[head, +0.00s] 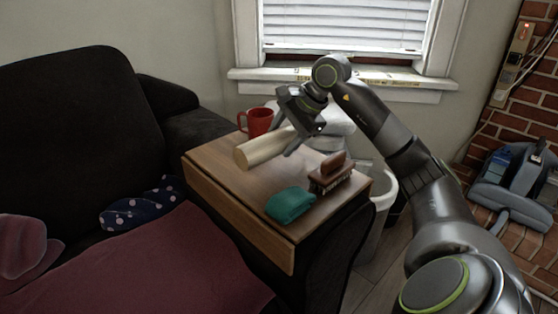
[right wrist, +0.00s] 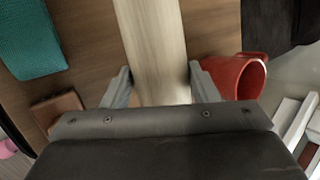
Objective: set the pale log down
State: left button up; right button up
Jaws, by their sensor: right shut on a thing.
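The pale log (head: 262,148) is a smooth, light wooden cylinder at the wooden side table (head: 215,188). My right gripper (head: 302,136) is shut on the log near its right end. In the right wrist view the log (right wrist: 155,45) runs up between the two fingers of the gripper (right wrist: 158,85), over the brown tabletop. I cannot tell whether the log touches the table or is just above it. The end of the log beyond the gripper is hidden. My left gripper is in neither view.
A red mug (head: 257,121) stands behind the log, close to a finger in the right wrist view (right wrist: 235,76). The table's left part is bare.

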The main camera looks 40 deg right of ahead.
notch_tip(320, 180, down, 5)
jog(key=shift+f+b, duration=0.1)
jog(key=shift+b, duration=0.65)
jog(key=o, duration=1.1)
jog(key=shift+o, duration=0.2)
